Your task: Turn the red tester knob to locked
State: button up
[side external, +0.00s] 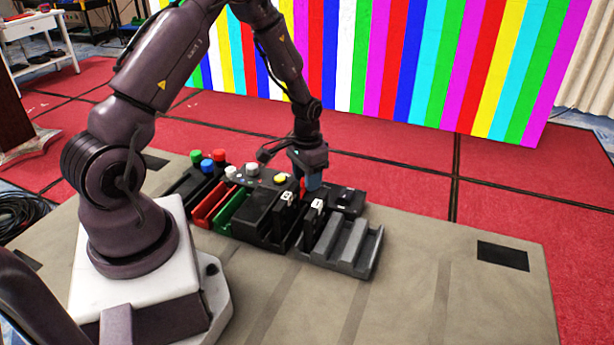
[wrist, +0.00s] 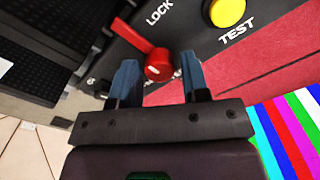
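The red tester knob (wrist: 158,67) shows in the wrist view as a round hub with a small white mark. Its long red lever points up-left in that view. The white word LOCK (wrist: 159,12) is printed on the dark panel above the hub, to the right of the lever. My gripper (wrist: 158,76) is open, with one blue fingertip on each side of the hub and small gaps visible. In the side external view my gripper (side external: 311,183) is low at the panel's right end, and only a sliver of red shows beside it.
A yellow TEST button (wrist: 228,12) sits right of LOCK; it also shows in the side external view (side external: 281,178). Red and green trays (side external: 231,211), black modules and a grey slotted holder (side external: 348,246) stand in front. The table's right part (side external: 450,285) is clear.

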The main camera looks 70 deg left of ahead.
jog(key=shift+o, duration=1)
notch_tip(320, 180, up, 13)
jog(key=s+d+r+m+t, duration=0.2)
jog(key=s+d+r+t, duration=0.3)
jog(key=s+d+r, duration=1)
jog(key=d+r, duration=0.1)
jog(key=d, duration=0.2)
jog(key=shift+s+r+t, duration=0.2)
jog(key=shift+r+t, duration=0.1)
